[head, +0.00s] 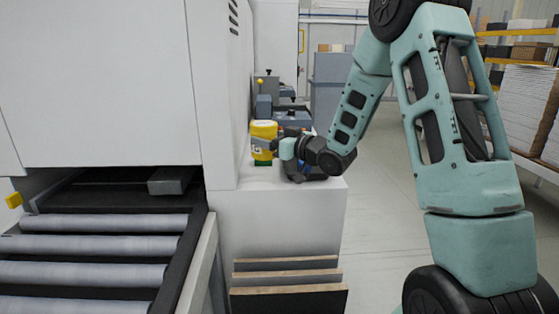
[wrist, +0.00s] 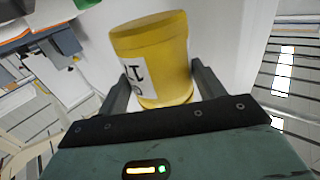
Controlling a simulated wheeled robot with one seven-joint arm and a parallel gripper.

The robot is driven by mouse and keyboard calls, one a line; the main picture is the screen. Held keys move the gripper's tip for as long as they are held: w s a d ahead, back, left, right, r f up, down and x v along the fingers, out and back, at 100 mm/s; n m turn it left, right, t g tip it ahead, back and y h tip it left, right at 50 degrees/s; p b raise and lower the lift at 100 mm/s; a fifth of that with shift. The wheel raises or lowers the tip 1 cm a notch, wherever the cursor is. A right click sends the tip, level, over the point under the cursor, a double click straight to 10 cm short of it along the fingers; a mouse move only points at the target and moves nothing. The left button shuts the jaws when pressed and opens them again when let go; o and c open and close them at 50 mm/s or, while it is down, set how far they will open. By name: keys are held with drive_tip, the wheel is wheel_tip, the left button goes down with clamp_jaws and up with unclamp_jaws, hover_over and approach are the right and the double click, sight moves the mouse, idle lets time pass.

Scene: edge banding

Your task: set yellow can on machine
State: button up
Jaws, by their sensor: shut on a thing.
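The yellow can (head: 263,131) is upright in the head view, over the white machine's side ledge (head: 230,177). It also fills the middle of the wrist view (wrist: 166,62), with a white label with dark print. My gripper (head: 272,146) is shut on the can, one finger on each side of it, as the wrist view shows (wrist: 160,85). A small green patch shows just below the can; I cannot tell whether the can touches the ledge.
Grey machine units (head: 290,113) stand behind the can on the ledge. A roller conveyor (head: 95,245) runs into the machine at the left. Boards (head: 288,285) lean below the ledge. Open floor (head: 378,200) lies to the right, with stacked panels (head: 520,105) farther right.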

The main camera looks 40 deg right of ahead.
drive_tip(key=shift+f, duration=3.6)
drive_tip(key=shift+f, duration=0.1)
drive_tip(key=o, duration=1.3)
drive_tip(key=shift+f, duration=0.1)
